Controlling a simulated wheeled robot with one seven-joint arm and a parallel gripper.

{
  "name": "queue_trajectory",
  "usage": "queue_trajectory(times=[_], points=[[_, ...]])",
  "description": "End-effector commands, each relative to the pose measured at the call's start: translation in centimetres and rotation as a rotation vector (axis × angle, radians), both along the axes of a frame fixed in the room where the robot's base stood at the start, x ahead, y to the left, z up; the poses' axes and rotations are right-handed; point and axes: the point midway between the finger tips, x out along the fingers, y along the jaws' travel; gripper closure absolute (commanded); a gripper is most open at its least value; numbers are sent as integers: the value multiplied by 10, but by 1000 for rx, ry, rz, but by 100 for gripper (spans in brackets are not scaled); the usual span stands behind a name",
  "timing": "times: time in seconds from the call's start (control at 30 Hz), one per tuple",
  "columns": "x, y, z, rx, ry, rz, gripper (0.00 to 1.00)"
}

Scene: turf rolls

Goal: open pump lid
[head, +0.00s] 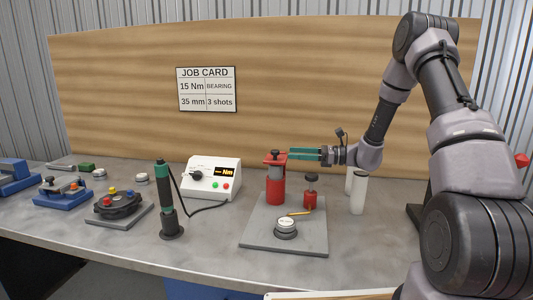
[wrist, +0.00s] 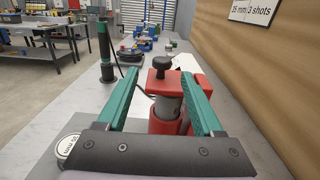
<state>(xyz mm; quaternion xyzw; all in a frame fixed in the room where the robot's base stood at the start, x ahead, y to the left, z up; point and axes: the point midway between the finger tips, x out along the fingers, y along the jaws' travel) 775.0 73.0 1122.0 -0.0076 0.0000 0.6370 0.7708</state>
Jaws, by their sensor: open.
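The pump (head: 275,188) is an upright red cylinder at the back left of a grey base plate (head: 258,229). Its red lid (head: 271,161) has a black knob (head: 275,153) and sits over the top of the cylinder. In the wrist view the lid (wrist: 158,82) and knob (wrist: 161,63) show between the fingers, with a grey cylindrical part (wrist: 168,106) below. My gripper (head: 289,154) has green fingers and reaches in from the right at lid height. It is open and holds nothing; in the wrist view the fingertips (wrist: 160,74) stand either side of the lid. Contact cannot be told.
A smaller red part with a black knob (head: 311,190), a round gauge (head: 286,226) and a brass piece share the plate. White cylinders (head: 358,194) stand right. A green-black driver (head: 167,200) and white torque box (head: 211,177) stand left. The wooden panel (head: 300,90) rises behind.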

Motion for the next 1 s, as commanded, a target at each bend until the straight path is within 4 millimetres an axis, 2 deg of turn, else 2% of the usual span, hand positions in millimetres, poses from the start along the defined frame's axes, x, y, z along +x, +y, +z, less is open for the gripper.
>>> queue_trajectory(times=[0.17,0.5,0.7,1.0], points=[[5,7,-4,16,11,-11,32],[16,67,-4,13,9,-7,32],[22,94,-3,12,9,-9,32],[24,105,-3,11,10,-11,32]])
